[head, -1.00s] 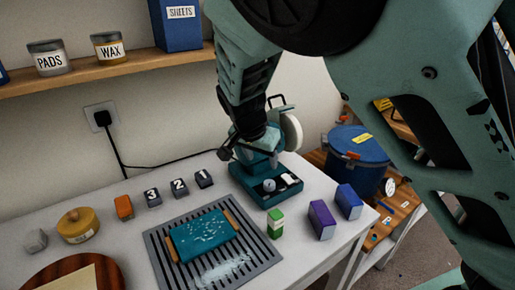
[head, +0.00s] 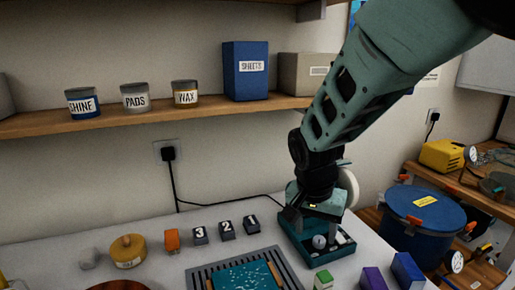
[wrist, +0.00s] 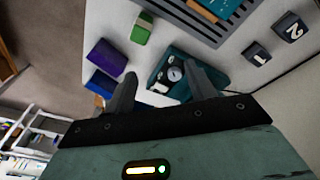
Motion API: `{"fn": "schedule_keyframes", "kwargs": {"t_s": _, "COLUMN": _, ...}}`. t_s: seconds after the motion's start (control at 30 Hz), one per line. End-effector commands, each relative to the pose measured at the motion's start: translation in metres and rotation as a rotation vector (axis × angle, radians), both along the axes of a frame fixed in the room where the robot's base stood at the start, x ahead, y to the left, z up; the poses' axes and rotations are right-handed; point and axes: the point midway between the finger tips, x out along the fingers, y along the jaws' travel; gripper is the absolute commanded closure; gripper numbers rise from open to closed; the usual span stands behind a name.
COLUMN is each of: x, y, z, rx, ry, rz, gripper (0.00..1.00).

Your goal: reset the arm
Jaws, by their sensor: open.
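My gripper (head: 312,212) hangs at the end of my arm, over the teal machine (head: 336,250) with a white disc at the back right of the bench. In the wrist view my gripper (wrist: 160,88) has its two dark fingers spread apart with nothing between them. The teal machine (wrist: 165,60) lies beyond the fingertips there, with a round dial on its base. I cannot tell whether the gripper touches it.
Green (head: 323,280), purple (head: 373,279) and blue (head: 407,271) blocks stand right. A shelf (head: 130,120) runs above; a blue drum (head: 420,235) stands right.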

Motion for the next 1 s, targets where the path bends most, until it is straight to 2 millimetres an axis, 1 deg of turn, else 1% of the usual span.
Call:
{"fn": "schedule_keyframes", "kwargs": {"t_s": 0.03, "x": -0.021, "y": 0.002, "z": 0.000, "rx": 0.043, "ry": 0.048, "rz": 0.074, "gripper": 0.45}}
{"fn": "schedule_keyframes", "kwargs": {"t_s": 0.1, "x": -0.050, "y": 0.008, "z": 0.002, "rx": 0.091, "ry": 0.102, "rz": 0.206, "gripper": 0.45}}
{"fn": "schedule_keyframes", "kwargs": {"t_s": 0.17, "x": -0.074, "y": 0.013, "z": 0.006, "rx": 0.127, "ry": 0.134, "rz": 0.326, "gripper": 0.45}}
{"fn": "schedule_keyframes", "kwargs": {"t_s": 0.2, "x": -0.091, "y": 0.016, "z": 0.010, "rx": 0.148, "ry": 0.148, "rz": 0.408, "gripper": 0.45}}
{"fn": "schedule_keyframes", "kwargs": {"t_s": 0.27, "x": -0.115, "y": 0.019, "z": 0.017, "rx": 0.170, "ry": 0.160, "rz": 0.536, "gripper": 0.45}}
{"fn": "schedule_keyframes", "kwargs": {"t_s": 0.3, "x": -0.131, "y": 0.020, "z": 0.022, "rx": 0.181, "ry": 0.163, "rz": 0.622, "gripper": 0.45}}
{"fn": "schedule_keyframes", "kwargs": {"t_s": 0.4, "x": -0.168, "y": 0.018, "z": 0.031, "rx": 0.183, "ry": 0.160, "rz": 0.828, "gripper": 0.45}}
{"fn": "schedule_keyframes", "kwargs": {"t_s": 0.5, "x": -0.196, "y": 0.013, "z": 0.036, "rx": 0.160, "ry": 0.152, "rz": 1.000, "gripper": 0.45}}
{"fn": "schedule_keyframes", "kwargs": {"t_s": 0.6, "x": -0.215, "y": 0.008, "z": 0.037, "rx": 0.129, "ry": 0.146, "rz": 1.122, "gripper": 0.45}}
{"fn": "schedule_keyframes", "kwargs": {"t_s": 0.7, "x": -0.226, "y": 0.004, "z": 0.037, "rx": 0.107, "ry": 0.144, "rz": 1.192, "gripper": 0.45}}
{"fn": "schedule_keyframes", "kwargs": {"t_s": 0.8, "x": -0.230, "y": 0.003, "z": 0.036, "rx": 0.097, "ry": 0.145, "rz": 1.220, "gripper": 0.45}}
{"fn": "schedule_keyframes", "kwargs": {"t_s": 1.0, "x": -0.230, "y": 0.003, "z": 0.036, "rx": 0.097, "ry": 0.146, "rz": 1.222, "gripper": 0.45}}
